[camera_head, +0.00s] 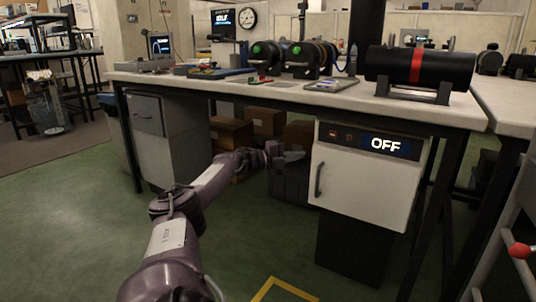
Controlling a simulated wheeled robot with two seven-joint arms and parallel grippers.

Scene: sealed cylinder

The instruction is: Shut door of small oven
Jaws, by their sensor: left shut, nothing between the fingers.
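Above the door is a dark panel with a lit "OFF" sign (385,145). The door stands at or close to its frame; I cannot tell if a gap is left. My left gripper (290,157) is shut and empty, just left of the oven at about the height of the door's upper part. It looks apart from the door and handle. My right gripper is not in view.
The workbench (215,82) carries a black cylinder with a red band (416,66) and round machines with green centres. Cardboard boxes (230,132) and a grey cabinet (165,130) stand under it. A grey frame with a red knob (520,250) is at right.

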